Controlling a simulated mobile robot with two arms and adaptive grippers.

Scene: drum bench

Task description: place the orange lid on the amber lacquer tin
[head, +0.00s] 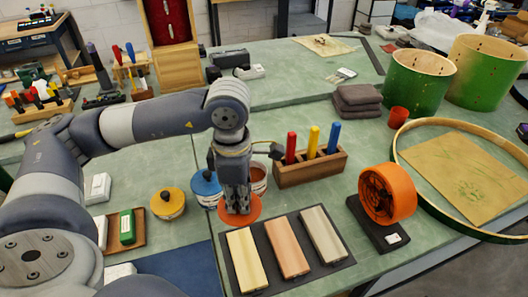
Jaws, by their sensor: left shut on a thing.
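My left gripper (238,207) points straight down near the middle of the bench and is shut on the orange lid (250,213). The lid is a flat disc, partly hidden by the fingers; its height above the bench is hard to tell. Just behind and to the right of the gripper stands an open tin (259,184) with a reddish-brown inside, apparently the amber lacquer tin, partly hidden by the gripper. The lid shows nearer to the camera than this tin, not on it. My right gripper is not in view.
A blue-lidded tin (204,184) and a yellow-lidded tin (167,204) stand left of the gripper. A wooden block with coloured handles (309,168) is to the right. A dark tray with three sample boards (288,246) lies in front, beside an orange reel (387,193).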

